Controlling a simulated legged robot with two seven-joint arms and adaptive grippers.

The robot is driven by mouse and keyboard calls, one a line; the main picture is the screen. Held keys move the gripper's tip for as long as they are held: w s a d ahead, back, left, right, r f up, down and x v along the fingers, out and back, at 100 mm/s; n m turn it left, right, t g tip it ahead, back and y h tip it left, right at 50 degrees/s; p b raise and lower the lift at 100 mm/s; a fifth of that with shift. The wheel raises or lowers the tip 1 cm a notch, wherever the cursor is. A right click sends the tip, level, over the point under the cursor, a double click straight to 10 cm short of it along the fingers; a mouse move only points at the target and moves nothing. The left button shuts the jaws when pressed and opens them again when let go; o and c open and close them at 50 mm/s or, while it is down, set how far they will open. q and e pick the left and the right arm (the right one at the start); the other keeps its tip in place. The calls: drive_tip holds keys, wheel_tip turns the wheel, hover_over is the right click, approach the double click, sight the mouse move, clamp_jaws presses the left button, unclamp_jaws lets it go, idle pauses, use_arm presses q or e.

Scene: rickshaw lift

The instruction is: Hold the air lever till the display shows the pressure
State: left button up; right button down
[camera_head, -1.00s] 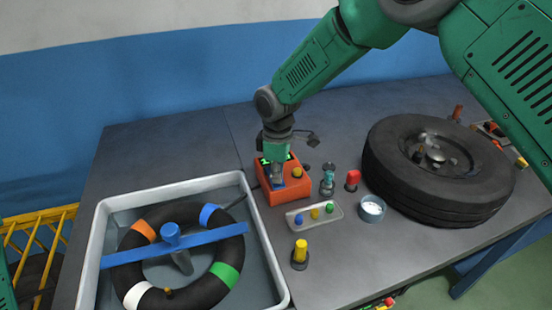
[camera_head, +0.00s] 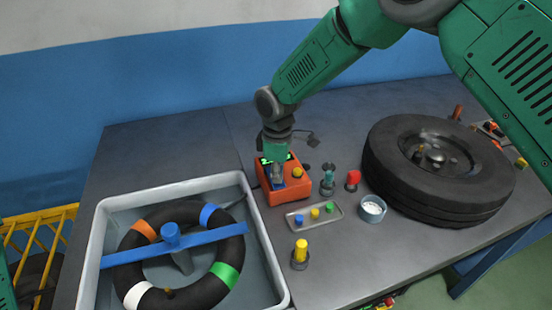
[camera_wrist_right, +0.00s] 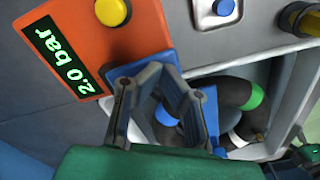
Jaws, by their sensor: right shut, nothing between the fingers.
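The orange air unit (camera_head: 290,194) stands on the bench near its middle. Its green-lit display (camera_wrist_right: 62,58) reads 2.0 bar in the right wrist view. The blue air lever (camera_wrist_right: 128,72) sits beside the display. My right gripper (camera_head: 278,182) points down onto the lever side of the unit. It is shut with nothing between the fingers; in the right wrist view the fingertips (camera_wrist_right: 162,76) are over the blue lever and appear to touch it. The gripper partly hides the lever and display in the head view.
A grey tub (camera_head: 252,196) at front left holds a black inner tube (camera_head: 192,282) under a blue bar (camera_head: 205,239). A small tray (camera_head: 296,224) with coloured caps, a cup (camera_head: 372,210) and a wheel (camera_head: 385,180) lie right of the unit.

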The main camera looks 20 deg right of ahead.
idle(0.7)
wheel_tip(320, 180, up, 7)
drive_tip(key=p, duration=0.6)
drive_tip(key=shift+r, duration=0.1)
